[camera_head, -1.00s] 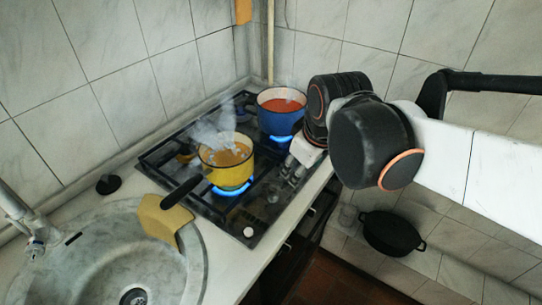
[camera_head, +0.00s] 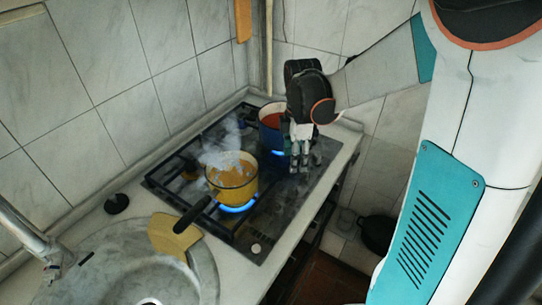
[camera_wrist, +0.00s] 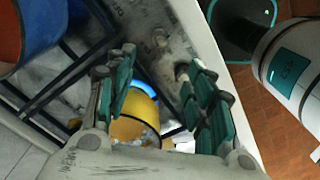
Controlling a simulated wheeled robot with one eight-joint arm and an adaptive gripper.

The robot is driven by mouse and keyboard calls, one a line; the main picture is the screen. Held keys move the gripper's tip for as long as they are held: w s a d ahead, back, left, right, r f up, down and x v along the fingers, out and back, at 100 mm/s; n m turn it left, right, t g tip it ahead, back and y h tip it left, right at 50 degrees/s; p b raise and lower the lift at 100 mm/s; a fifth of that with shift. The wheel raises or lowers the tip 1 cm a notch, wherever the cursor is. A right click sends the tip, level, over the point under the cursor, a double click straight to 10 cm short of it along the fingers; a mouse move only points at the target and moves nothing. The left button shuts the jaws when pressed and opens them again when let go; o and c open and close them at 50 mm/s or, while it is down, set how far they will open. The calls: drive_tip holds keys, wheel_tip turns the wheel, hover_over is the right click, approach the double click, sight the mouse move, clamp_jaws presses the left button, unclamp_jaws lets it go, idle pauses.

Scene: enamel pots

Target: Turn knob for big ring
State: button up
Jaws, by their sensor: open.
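My gripper (camera_head: 303,166) is open and empty, pointing down over the stove's right front edge beside the blue pot (camera_head: 270,137). In the wrist view my gripper (camera_wrist: 158,62) has its green-padded fingers apart above the stove panel. A small roundish shape (camera_wrist: 161,40) just beyond the fingertips may be a knob; I cannot tell. Other knobs are hidden behind my gripper in the head view.
The yellow pot (camera_head: 232,180) steams over a blue flame (camera_head: 238,207), its black handle toward the sink (camera_head: 135,275). A yellow cloth (camera_head: 172,236) lies on the sink edge. A dark pot (camera_head: 377,233) stands low at right. The blue pot is close left of my gripper.

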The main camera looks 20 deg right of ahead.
sight(293, 188)
wheel_tip(293, 188, down, 14)
drive_tip(key=b, duration=0.4)
drive_tip(key=shift+d+b, duration=0.1)
drive_tip(key=shift+b, duration=0.25)
